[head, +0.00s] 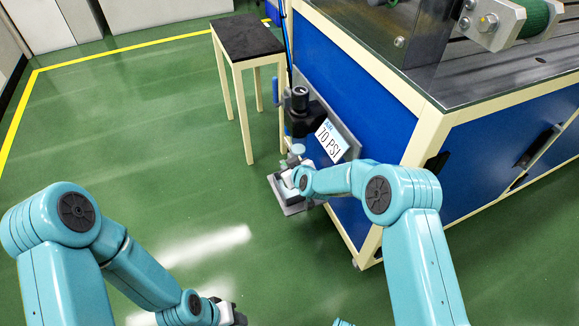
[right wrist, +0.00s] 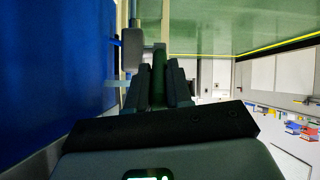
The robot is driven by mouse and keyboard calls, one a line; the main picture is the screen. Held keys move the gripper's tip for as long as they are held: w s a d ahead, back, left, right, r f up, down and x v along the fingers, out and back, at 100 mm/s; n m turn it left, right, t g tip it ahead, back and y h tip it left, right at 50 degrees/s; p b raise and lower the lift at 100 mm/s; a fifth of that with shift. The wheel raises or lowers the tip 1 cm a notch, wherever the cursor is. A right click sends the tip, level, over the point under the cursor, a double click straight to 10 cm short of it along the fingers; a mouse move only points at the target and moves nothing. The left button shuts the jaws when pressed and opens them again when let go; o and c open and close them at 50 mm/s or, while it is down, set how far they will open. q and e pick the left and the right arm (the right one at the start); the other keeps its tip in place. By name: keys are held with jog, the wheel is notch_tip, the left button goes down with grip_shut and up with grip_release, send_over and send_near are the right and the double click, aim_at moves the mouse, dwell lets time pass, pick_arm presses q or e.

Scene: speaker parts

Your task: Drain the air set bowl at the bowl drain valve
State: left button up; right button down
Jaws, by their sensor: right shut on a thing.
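The black air set (head: 300,105) is mounted low on the blue side of the machine, next to a "70 PSI" sign (head: 332,140). A pale bowl-like part (head: 298,149) shows under its black body. My right gripper (head: 287,177) is at the lower end of the air set, just below this part, and partly hides what is there. In the right wrist view, its two dark fingers (right wrist: 157,80) are close together around a narrow dark green thing (right wrist: 158,72). The drain valve itself is too small and covered to make out. My left gripper (head: 232,314) hangs low, away from the air set; its fingers are unclear.
A small stand with a black top (head: 247,36) is just to the left. The machine's cream frame (head: 375,240) borders the right arm. The green floor (head: 130,130) at the left is clear.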

jog(key=shift+f, duration=0.1)
jog(key=c, duration=1)
grip_release()
jog(key=shift+c, duration=0.2)
jog(key=shift+s+d+r, duration=0.1)
jog(key=shift+s+r, duration=0.1)
jog(key=shift+r, duration=0.05)
jog(key=p+v, duration=0.4)
jog(key=v, duration=1.1)
jog(key=shift+s+p, duration=0.3)
jog(key=shift+s, duration=0.1)
jog(key=shift+d+r, duration=0.1)
